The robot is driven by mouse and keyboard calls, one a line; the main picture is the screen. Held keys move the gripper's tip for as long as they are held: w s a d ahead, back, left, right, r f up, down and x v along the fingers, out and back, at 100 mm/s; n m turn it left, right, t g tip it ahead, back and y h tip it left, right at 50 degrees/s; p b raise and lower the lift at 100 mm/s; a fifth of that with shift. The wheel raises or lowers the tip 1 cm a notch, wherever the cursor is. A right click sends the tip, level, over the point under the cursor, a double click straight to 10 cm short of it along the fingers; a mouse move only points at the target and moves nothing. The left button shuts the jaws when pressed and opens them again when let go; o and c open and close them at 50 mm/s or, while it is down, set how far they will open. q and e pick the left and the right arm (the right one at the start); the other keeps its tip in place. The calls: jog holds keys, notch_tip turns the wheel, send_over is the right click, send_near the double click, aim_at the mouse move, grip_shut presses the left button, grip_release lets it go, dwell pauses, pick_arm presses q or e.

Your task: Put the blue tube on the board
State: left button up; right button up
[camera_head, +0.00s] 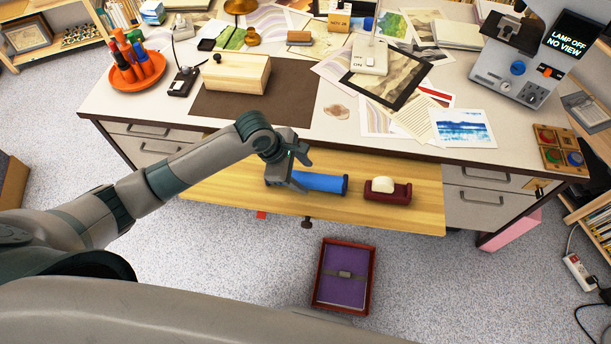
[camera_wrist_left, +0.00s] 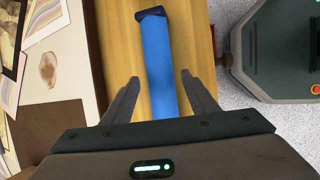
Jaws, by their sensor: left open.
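The blue tube (camera_head: 322,182) with dark end caps lies on the light wooden pull-out board (camera_head: 414,212) at the desk's front. My left gripper (camera_head: 298,170) is open at the tube's left end. In the left wrist view, the tube (camera_wrist_left: 160,50) runs lengthwise between the two spread fingers of the gripper (camera_wrist_left: 160,78), with a gap showing on each side. The near end of the tube is hidden behind the gripper body. The wooden board (camera_wrist_left: 119,45) is beneath it. My right gripper is not in view.
A dark red tape dispenser (camera_head: 388,191) stands on the board right of the tube. A brown mat (camera_head: 298,103) and a wooden box (camera_head: 236,74) are on the desk above. A red tray with a purple item (camera_head: 344,278) is on the floor below.

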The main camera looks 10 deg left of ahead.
pick_arm(q)
jog(key=v, duration=0.9)
jog(key=shift+r, duration=0.4)
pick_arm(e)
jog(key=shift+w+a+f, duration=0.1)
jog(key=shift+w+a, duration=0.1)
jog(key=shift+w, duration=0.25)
pick_arm(q)
jog(key=shift+a, duration=0.1)
jog(key=shift+c, duration=0.4)
